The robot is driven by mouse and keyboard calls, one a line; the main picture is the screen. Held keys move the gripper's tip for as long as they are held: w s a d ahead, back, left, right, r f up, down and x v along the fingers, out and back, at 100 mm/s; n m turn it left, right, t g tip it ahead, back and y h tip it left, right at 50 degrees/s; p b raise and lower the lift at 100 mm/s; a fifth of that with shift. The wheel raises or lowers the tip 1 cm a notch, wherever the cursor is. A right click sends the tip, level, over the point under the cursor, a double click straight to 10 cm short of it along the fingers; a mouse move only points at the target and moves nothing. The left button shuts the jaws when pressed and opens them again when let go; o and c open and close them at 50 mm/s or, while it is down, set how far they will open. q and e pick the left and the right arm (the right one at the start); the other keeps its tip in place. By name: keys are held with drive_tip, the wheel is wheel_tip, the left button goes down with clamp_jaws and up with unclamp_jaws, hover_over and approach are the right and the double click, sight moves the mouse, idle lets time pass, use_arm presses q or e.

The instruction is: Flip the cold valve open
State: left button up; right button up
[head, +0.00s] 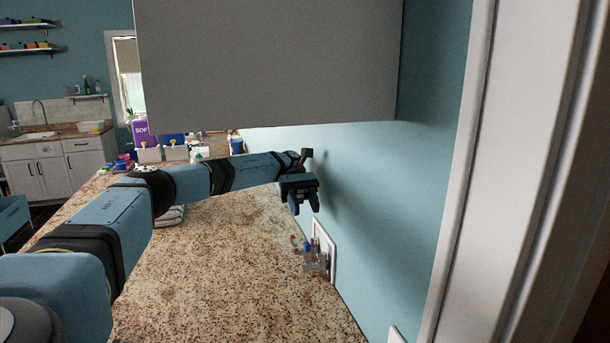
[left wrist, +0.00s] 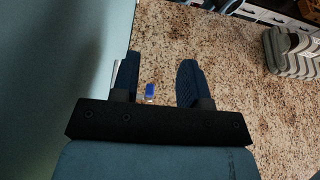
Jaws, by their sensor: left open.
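The valve box (head: 323,250) is a white-framed outlet set in the blue wall, just above the counter. A small blue valve handle (head: 307,246), the cold one by its colour, sticks out from it, with a small red handle (head: 294,242) beside it. My left gripper (head: 305,207) is open and empty, pointing down near the wall above the valve box. In the left wrist view the blue handle (left wrist: 150,88) shows in the gap between the two fingers (left wrist: 157,64), apart from them. The red handle is not visible there. My right gripper is out of view.
The speckled granite counter (head: 230,265) is clear before the valves. A grey cabinet (head: 265,65) hangs above the arm. A purple detergent bottle (head: 144,133) and several containers stand at the far end.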

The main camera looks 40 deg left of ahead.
use_arm(q)
wheel_tip(320, 180, up, 8)
drive_tip(key=p, duration=0.2)
drive_tip(key=shift+p, duration=0.35)
drive_tip(key=shift+f, duration=0.1)
